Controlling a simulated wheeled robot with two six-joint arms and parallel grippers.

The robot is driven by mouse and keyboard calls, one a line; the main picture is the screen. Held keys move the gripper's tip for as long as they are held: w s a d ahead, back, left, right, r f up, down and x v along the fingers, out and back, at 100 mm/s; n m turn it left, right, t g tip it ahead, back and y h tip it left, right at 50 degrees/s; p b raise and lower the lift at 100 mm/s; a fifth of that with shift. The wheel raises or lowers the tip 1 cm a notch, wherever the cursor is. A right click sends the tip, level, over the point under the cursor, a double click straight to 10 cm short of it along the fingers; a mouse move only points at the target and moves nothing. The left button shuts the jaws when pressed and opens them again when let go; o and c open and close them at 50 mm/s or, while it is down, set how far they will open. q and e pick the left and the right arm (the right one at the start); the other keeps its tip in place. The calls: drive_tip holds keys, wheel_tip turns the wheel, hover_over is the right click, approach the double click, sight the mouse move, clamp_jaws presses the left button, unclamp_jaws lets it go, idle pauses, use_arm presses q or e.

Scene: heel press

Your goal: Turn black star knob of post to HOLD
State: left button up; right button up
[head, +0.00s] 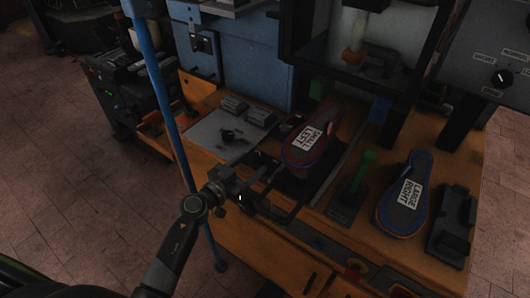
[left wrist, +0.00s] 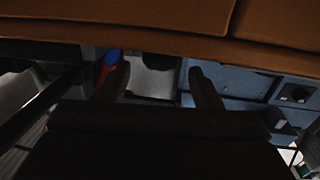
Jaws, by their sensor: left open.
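My left gripper (head: 278,192) is open and empty at the front edge of the wooden bench (head: 268,248), in front of the shoe marked SMALL LEFT. Its two fingers also show apart in the left wrist view (left wrist: 160,86), with nothing between them. A small dark knob-like part (head: 229,136) stands on a grey plate at the left of the bench, apart from the gripper. I cannot tell whether it is the black star knob of the post. No HOLD mark can be read. My right gripper is not in view.
A blue pole (head: 167,95) stands left of the gripper. The SMALL LEFT shoe (head: 312,138), a green upright handle (head: 364,168) and the LARGE RIGHT shoe (head: 404,196) are on the bench. A dial (head: 502,77) is on the grey panel at right.

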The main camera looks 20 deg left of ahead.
sight(263, 154)
use_arm(q)
drive_tip(key=x, duration=0.6)
drive_tip(key=shift+b, duration=0.4)
drive_tip(key=shift+w+d, duration=0.25)
drive_tip(key=shift+w, duration=0.15)
drive_tip(key=c, duration=1)
